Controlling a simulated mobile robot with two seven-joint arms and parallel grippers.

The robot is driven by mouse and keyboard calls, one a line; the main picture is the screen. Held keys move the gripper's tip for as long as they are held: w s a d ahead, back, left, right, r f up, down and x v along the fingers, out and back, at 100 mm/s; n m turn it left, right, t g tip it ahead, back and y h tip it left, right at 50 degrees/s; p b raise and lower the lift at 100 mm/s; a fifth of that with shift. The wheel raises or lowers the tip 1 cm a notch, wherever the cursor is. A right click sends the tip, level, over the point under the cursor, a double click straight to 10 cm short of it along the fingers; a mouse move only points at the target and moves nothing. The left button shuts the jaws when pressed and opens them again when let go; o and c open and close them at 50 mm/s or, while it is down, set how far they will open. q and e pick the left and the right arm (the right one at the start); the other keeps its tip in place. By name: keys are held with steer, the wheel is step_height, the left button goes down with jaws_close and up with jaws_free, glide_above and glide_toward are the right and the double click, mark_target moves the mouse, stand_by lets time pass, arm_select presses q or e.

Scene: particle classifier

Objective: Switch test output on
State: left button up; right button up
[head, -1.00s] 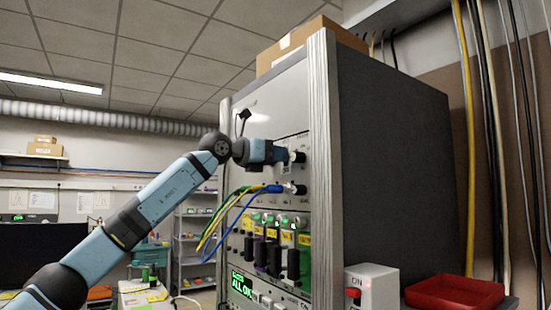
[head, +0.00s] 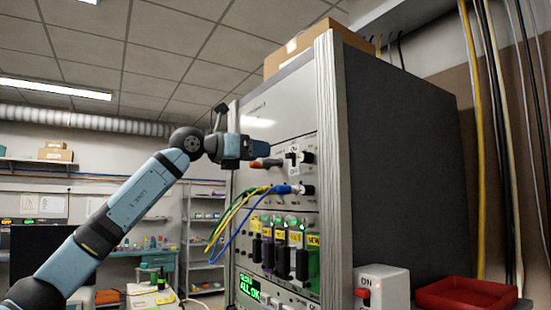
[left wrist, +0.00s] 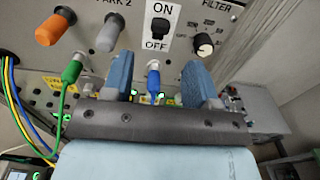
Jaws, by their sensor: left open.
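A black switch (left wrist: 158,28) sits on a white plate marked ON above and OFF below, high on the instrument panel. It also shows in the head view (head: 292,159). I cannot tell which way it is set, and no readable label names it as the test output. My left gripper (left wrist: 158,76) is open and empty, its two blue fingers apart below the switch in the left wrist view. In the head view the left gripper (head: 258,149) is beside the panel front, left of the switch and apart from it. My right gripper is not in view.
An orange plug (left wrist: 60,28), a grey plug (left wrist: 110,33) and a FILTER knob (left wrist: 203,44) flank the switch. Green (left wrist: 71,72) and blue (left wrist: 154,82) plugs with cables are below. A lit display (head: 248,287) reads ALL OK.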

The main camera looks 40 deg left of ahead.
arm_select(q)
steer(key=v, duration=0.5)
steer(key=shift+s+a, duration=0.15)
steer(key=shift+s, duration=0.15)
